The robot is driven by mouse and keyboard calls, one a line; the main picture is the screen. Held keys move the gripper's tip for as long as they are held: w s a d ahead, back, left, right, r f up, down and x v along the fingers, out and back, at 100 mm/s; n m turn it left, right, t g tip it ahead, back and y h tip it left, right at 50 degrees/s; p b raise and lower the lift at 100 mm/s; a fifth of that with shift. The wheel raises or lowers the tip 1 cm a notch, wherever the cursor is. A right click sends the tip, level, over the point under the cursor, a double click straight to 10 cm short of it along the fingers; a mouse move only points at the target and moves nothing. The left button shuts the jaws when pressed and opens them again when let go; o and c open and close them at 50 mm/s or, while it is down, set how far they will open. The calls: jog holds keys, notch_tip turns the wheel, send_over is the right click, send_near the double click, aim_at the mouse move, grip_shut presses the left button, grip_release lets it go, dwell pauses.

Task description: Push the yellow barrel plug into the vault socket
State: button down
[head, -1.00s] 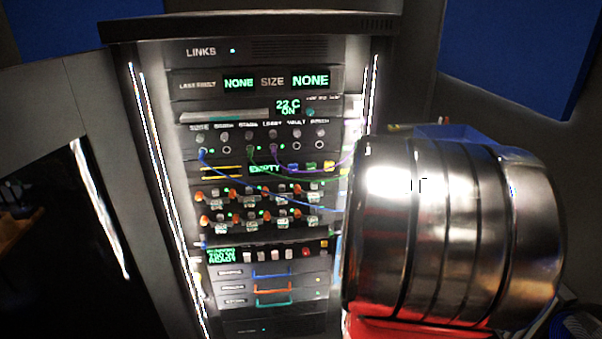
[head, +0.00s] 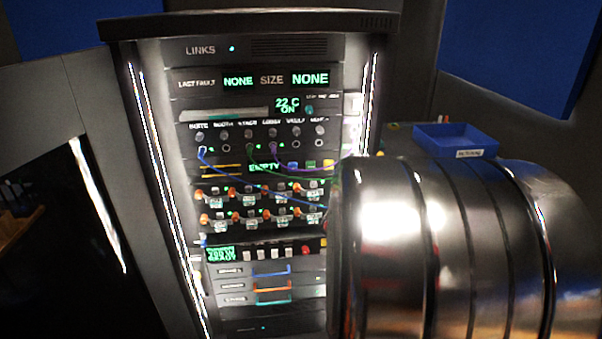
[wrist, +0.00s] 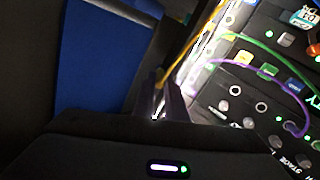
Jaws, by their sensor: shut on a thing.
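The vault socket (head: 297,146) is a bare ring on the patch row of the rack in the head view, right of the purple-cabled lobby socket. It shows as an empty ring in the wrist view (wrist: 261,106). My gripper (wrist: 164,98) is in the wrist view, its narrow fingers shut at the end of a yellow cable (wrist: 196,46) that runs up and right. The yellow plug itself is too dark and small to make out between the fingers. The gripper is left of the socket in the wrist view, apart from the panel. In the head view my arm hides it.
Blue (head: 204,158), green (head: 250,151) and purple (head: 273,148) cables hang in front of the rack from other sockets. Knobs sit above the sockets. A blue tray (head: 455,140) stands right of the rack. A dark opening lies to the left.

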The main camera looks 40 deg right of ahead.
jog(key=w+a+f+n+t+y, duration=0.2)
jog(key=w+a+n+t+y, duration=0.4)
jog(key=w+a, duration=0.6)
jog(key=w+n+t, duration=0.1)
jog(key=n+t, duration=0.1)
jog(key=n, duration=0.1)
jog(key=shift+a+f+y, duration=0.3)
jog(key=shift+a+f, duration=0.05)
jog(key=shift+n, duration=0.4)
jog(key=shift+n, duration=0.7)
jog(key=shift+x, duration=2.9)
jog(key=shift+x, duration=2.5)
jog(key=c, duration=1.7)
grip_release()
jog(key=shift+d, duration=0.1)
